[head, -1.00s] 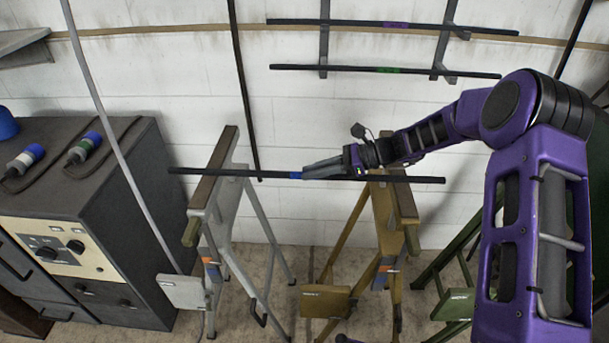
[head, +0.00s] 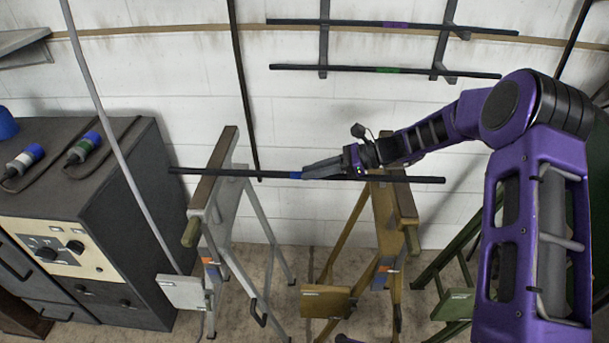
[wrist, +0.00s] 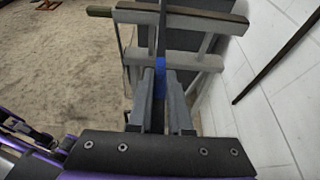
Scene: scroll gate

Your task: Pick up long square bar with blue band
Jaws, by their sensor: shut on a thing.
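The long square bar (head: 238,173) is dark, with a blue band (head: 296,175) near its middle. It lies level across the tops of a grey trestle (head: 207,188) and a yellow-brown trestle (head: 385,205); I cannot tell whether it touches them. The fingers hide part of the bar.
Two more bars rest on wall brackets, one with a purple band (head: 396,25) and one with a green band (head: 388,70). A dark cabinet (head: 120,200) stands at the left. A green trestle (head: 455,300) stands at the right. The white wall (head: 300,120) is close behind.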

